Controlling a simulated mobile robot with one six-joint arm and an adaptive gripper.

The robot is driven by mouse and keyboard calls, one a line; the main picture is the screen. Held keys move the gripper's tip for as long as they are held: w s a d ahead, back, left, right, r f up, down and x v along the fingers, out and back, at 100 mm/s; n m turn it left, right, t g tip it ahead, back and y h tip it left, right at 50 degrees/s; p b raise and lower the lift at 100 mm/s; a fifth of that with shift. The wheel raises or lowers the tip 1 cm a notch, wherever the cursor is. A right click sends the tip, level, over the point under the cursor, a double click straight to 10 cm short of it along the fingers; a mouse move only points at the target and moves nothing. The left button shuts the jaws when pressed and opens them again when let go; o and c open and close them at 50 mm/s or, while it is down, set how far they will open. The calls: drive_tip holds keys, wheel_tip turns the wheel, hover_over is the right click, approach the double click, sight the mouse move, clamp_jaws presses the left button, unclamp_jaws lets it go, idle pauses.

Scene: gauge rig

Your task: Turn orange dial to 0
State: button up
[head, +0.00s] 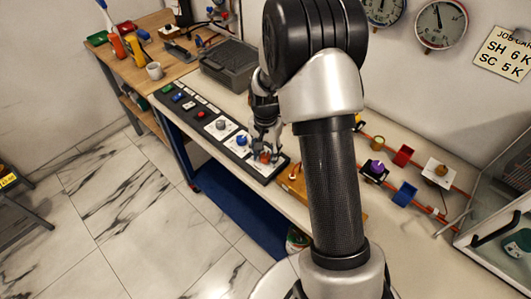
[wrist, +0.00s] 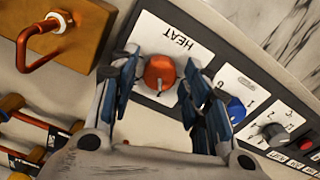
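The orange dial (wrist: 159,73) sits on a white plate marked HEAT (wrist: 178,42) at one end of the dark control panel. In the wrist view my gripper (wrist: 160,82) points at it, with one blue-grey finger on each side of the knob. The fingers look open around the dial, with a narrow gap at each side; contact is not clear. A light pointer mark shows on the dial's lower part. Its scale is largely hidden by the fingers. In the head view the orange dial (head: 265,157) shows just under my gripper (head: 265,147).
A blue dial (wrist: 236,110) and a grey dial (wrist: 275,134) lie further along the panel. A wooden block with a copper hook (wrist: 45,45) stands beside the panel. A dark grey case (head: 228,66) lies behind it. Colored valves on red pipes (head: 376,168) are right of my arm.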

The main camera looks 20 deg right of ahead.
drive_tip(key=c, duration=0.8)
drive_tip(key=shift+n, duration=0.3)
drive_tip(key=n+p, duration=0.2)
drive_tip(key=n, duration=0.3)
drive_tip(key=shift+r, duration=0.1)
drive_tip(key=n+p, duration=0.1)
drive_tip(key=n, duration=0.5)
drive_tip(key=shift+p, duration=0.3)
drive_tip(key=shift+n, duration=0.3)
drive_tip(key=o, duration=1)
drive_tip(key=shift+o, duration=0.2)
